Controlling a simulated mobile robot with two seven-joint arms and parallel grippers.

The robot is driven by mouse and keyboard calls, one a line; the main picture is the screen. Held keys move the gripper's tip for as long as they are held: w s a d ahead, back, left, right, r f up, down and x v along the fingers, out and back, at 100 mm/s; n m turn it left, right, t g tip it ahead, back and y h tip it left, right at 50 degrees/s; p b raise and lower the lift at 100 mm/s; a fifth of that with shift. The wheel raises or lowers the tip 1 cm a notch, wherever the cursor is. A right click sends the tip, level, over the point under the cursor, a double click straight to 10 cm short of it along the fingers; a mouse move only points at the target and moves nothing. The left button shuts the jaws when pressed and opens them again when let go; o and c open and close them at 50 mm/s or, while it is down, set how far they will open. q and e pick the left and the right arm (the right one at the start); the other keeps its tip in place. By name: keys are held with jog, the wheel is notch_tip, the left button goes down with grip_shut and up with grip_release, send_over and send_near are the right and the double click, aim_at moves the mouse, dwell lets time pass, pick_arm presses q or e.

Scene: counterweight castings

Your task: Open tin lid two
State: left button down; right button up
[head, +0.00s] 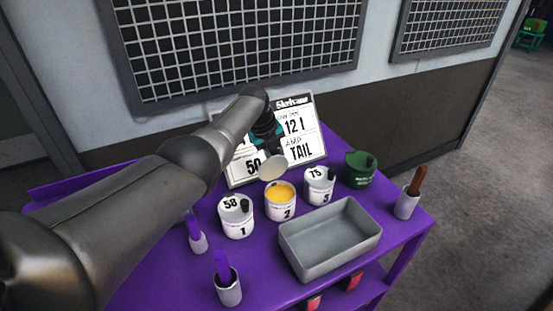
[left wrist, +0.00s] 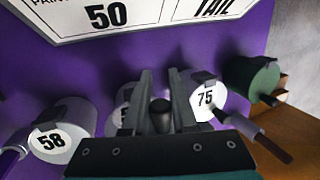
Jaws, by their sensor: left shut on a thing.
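Tin two (head: 280,208) stands in the middle of the purple table, a white tin marked 2 with its top uncovered and yellow-orange contents showing. Its round pale lid (head: 273,168) is raised and tilted just above and behind the tin's rim, apart from it. My left gripper (head: 268,141) is above the lid and shut on its knob. In the left wrist view the dark knob (left wrist: 161,115) is between the two fingers (left wrist: 159,95), which partly hide the lid's label. My right gripper is not in view.
Tin one (head: 236,220), lid marked 58, and tin three (head: 319,188), lid marked 75, stand either side, closed. A green tin (head: 360,170), a cup with a brown handle (head: 406,205), a grey tray (head: 330,262) and purple-handled cups (head: 228,291) surround them. A sign (head: 300,150) stands behind.

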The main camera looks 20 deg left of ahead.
pick_arm(q)
jog(key=c, duration=0.7)
grip_release()
jog(key=shift+r, duration=0.15)
jog(key=shift+s+a+r+p, duration=0.1)
jog(key=shift+s+r+p, duration=0.1)
jog(key=shift+r+p, duration=0.45)
jog(key=p+v, duration=0.1)
jog(key=v, duration=0.3)
jog(key=shift+p, duration=0.4)
jog(key=v, duration=0.9)
jog(key=shift+r+p, duration=0.25)
jog(key=shift+p, duration=0.15)
jog(key=shift+s+f, duration=0.1)
jog(key=shift+s, duration=0.1)
